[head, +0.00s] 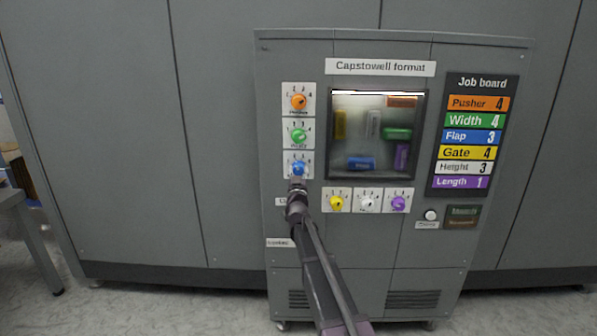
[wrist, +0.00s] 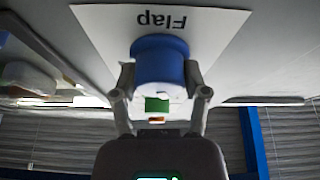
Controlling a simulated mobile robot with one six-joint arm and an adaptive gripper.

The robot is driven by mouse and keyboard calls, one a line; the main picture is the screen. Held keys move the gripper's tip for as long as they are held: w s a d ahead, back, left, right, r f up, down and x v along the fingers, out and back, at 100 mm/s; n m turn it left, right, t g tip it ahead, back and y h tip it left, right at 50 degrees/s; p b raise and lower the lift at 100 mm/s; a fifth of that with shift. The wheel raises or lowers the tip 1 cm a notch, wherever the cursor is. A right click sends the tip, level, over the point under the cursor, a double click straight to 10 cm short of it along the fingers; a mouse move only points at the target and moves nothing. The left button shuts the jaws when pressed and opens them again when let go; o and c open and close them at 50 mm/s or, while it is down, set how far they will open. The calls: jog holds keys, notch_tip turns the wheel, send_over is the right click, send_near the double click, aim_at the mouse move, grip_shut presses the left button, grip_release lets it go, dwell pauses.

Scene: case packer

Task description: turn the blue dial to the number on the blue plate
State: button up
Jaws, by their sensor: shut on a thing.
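The blue dial (head: 298,168) sits on a white card at the left of the cabinet front, lowest in a column below the orange and green dials. In the wrist view the blue dial (wrist: 160,62) stands out from its card marked Flap (wrist: 105,22), which appears upside down. My gripper (wrist: 160,88) is shut on the blue dial, with one finger on each side. It also shows in the head view (head: 297,183), where it partly covers the card. The dial's pointer and setting cannot be read. The blue plate (head: 473,137) on the job board reads Flap 3.
Orange (head: 298,101) and green (head: 299,135) dials sit just above. Yellow (head: 336,203), white (head: 368,202) and purple (head: 398,203) dials sit to the lower right. A window (head: 348,145) shows coloured blocks. A round white button (head: 431,215) is below the job board (head: 511,85).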

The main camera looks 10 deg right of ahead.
jog(key=shift+w+r+m+h, duration=0.1)
jog(key=shift+w+m+h, duration=0.15)
jog(key=shift+m+h, duration=0.2)
jog(key=shift+o, duration=0.2)
jog(key=m+h, duration=0.1)
jog(key=m, duration=0.1)
jog(key=m+g+h, duration=0.1)
jog(key=m, duration=0.2)
jog(key=shift+r+p, duration=0.1)
jog(key=shift+p, duration=0.2)
jog(key=shift+d+m+g+h+p, duration=0.1)
jog(key=shift+m+g+h+p, duration=0.3)
jog(key=shift+m, duration=0.95)
jog(key=shift+m+g+h+p, duration=0.1)
jog(key=shift+m+g+h, duration=0.3)
jog(key=shift+m+h, duration=0.65)
jog(key=shift+m+y, duration=0.3)
jog(key=shift+m, duration=0.05)
jog(key=o, duration=1.1)
jog(key=shift+f, duration=0.2)
jog(key=shift+s, duration=0.1)
jog(key=shift+n, duration=0.4)
